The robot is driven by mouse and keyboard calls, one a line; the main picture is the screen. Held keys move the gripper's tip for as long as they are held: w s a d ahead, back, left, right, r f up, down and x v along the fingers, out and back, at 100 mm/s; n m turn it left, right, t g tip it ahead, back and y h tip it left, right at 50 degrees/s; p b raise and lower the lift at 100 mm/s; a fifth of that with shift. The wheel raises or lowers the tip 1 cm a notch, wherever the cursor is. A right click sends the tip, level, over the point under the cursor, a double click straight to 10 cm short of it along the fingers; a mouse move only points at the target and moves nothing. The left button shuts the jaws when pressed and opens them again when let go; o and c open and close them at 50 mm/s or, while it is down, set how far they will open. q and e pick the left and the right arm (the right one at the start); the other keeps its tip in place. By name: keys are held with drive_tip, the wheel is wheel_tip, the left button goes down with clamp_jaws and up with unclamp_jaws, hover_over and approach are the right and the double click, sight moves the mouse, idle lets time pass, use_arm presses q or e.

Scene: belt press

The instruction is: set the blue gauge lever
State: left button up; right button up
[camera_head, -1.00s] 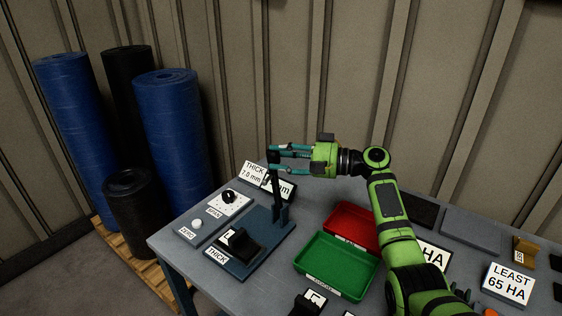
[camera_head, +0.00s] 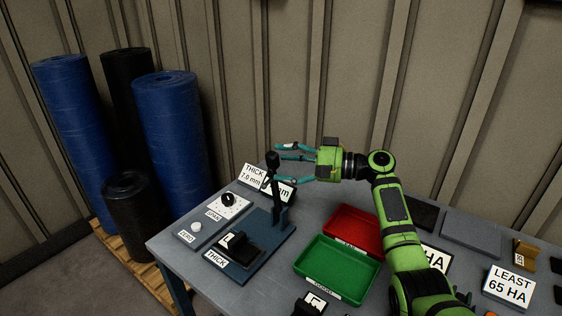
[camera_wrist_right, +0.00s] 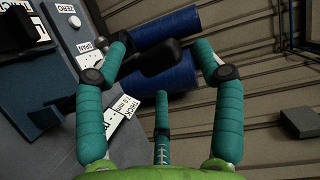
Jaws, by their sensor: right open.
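The blue gauge (camera_head: 267,246) stands at the table's left end, with a THICK label on its front. Its dark lever (camera_head: 274,188) rises nearly upright at the back and ends in a black knob (camera_head: 272,160). My right gripper (camera_head: 285,162) is open at knob height, just right of the lever, with its fingers pointing left. In the right wrist view, the black grip (camera_wrist_right: 150,64) lies in front of and between the spread fingers (camera_wrist_right: 164,58). I cannot tell whether any finger touches it. My left gripper is not in view.
A panel with a white ZERO button (camera_head: 196,225) and a black SPAN knob (camera_head: 228,198) sits left of the gauge. A THICK 7.0 mm sign (camera_head: 254,174) stands behind. Green (camera_head: 335,268) and red (camera_head: 355,228) trays lie to the right. Blue rolls (camera_head: 175,130) stand beyond the table.

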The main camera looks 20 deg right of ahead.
drive_tip(key=v, duration=1)
drive_tip(key=shift+d, duration=0.35)
